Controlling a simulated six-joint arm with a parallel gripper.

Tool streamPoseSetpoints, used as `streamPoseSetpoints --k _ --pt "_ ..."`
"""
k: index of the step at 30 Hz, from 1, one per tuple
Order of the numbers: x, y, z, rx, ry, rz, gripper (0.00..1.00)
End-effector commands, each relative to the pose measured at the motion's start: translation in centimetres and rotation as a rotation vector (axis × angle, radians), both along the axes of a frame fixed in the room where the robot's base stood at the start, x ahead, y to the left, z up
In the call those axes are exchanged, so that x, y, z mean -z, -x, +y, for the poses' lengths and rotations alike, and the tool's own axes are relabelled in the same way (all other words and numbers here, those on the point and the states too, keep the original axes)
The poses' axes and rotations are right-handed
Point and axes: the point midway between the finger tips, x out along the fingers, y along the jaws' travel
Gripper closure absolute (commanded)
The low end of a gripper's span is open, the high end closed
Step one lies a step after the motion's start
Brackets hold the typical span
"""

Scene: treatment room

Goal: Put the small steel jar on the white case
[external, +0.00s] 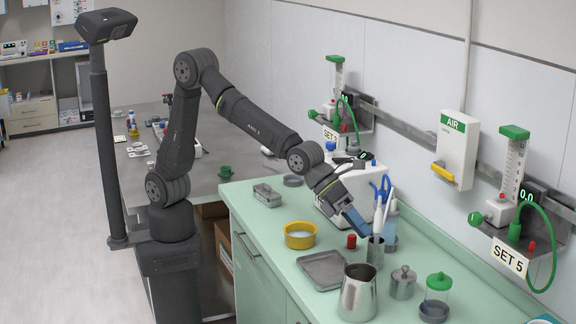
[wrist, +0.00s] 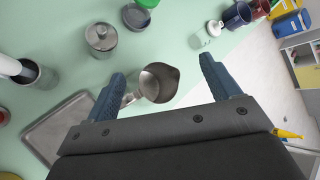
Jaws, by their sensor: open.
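The small steel jar (external: 402,284) has a lid with a knob and stands upright on the green counter. It also shows at the upper left of the wrist view (wrist: 101,37). The white case (external: 329,211) stands on the counter near the wall, partly hidden behind my wrist. My gripper (external: 372,234) is open and empty above the counter, behind the jar. In the wrist view my gripper (wrist: 161,67) has its fingers spread, with a steel jug between them in the picture and the jar outside them.
The steel jug (external: 358,294), a green-lidded glass jar (external: 436,297) and a steel cup (external: 375,252) with upright tools crowd around the steel jar. A grey tray (external: 323,270), yellow dish (external: 300,236) and red-capped item (external: 351,241) lie left. Wall-mounted flowmeters (external: 513,170) line the right.

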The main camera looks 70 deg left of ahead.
Motion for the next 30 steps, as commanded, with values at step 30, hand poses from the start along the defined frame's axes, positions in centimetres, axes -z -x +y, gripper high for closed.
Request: streamPoseSetpoints --k 30 --pt "11.3 -7.0 2.2 0.159 -0.442 -0.381 0.18"
